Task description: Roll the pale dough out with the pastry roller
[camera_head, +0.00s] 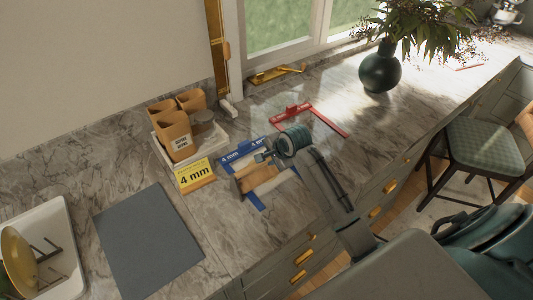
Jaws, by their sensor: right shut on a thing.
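My right gripper (263,157) reaches in from the lower right over the worktop and is shut on the pastry roller. The wooden pastry roller (254,178) lies low over the blue 4 mm frame (240,151). The pale dough (279,184) shows in part beside the roller, inside the blue frame; the roller and my arm hide some of it. Whether the roller touches the dough is hard to tell. My left gripper is out of view.
A yellow 4 mm card (195,176) stands left of the frame, before a tray of brown cups (175,133). A red frame (325,120) lies behind. A grey mat (148,240) and a white dish rack (66,232) are at left. A green vase (379,72) stands far right.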

